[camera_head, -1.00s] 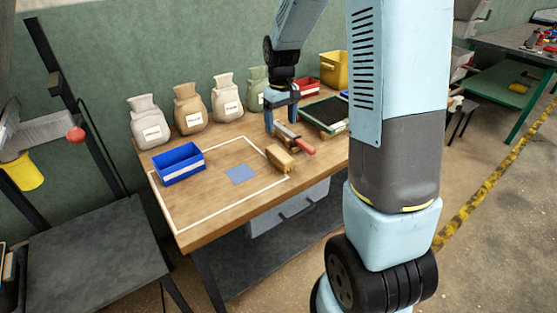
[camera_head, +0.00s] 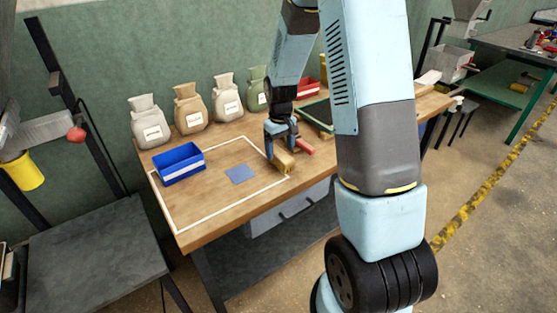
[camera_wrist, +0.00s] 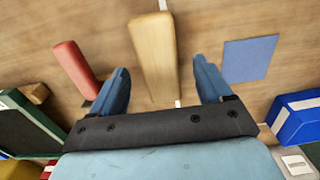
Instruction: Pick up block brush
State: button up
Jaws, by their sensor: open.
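The block brush (camera_head: 285,163) is a tan wooden block lying on the wooden table, near the white outline's right side. In the wrist view the block brush (camera_wrist: 152,45) points up the picture, its near end between my finger lines. My gripper (camera_head: 283,147) is over the brush's far end in the head view. In the wrist view my gripper (camera_wrist: 161,66) is open, with one blue finger to each side of the brush and gaps on both sides. The exact height of the fingertips above the table cannot be told.
A red-handled tool (camera_head: 305,148) lies close to the brush, left of my left finger in the wrist view (camera_wrist: 74,66). A flat blue square (camera_head: 239,173) and a blue bin (camera_head: 180,172) are to the left. A dark tray (camera_head: 318,115) stands behind right. Sacks (camera_head: 227,100) line the wall.

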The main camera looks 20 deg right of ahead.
aim_at(280, 153)
jog(key=shift+w+f, duration=0.1)
jog(key=shift+f, duration=1.7)
jog(key=shift+c, duration=0.2)
jog(key=c, duration=1.1)
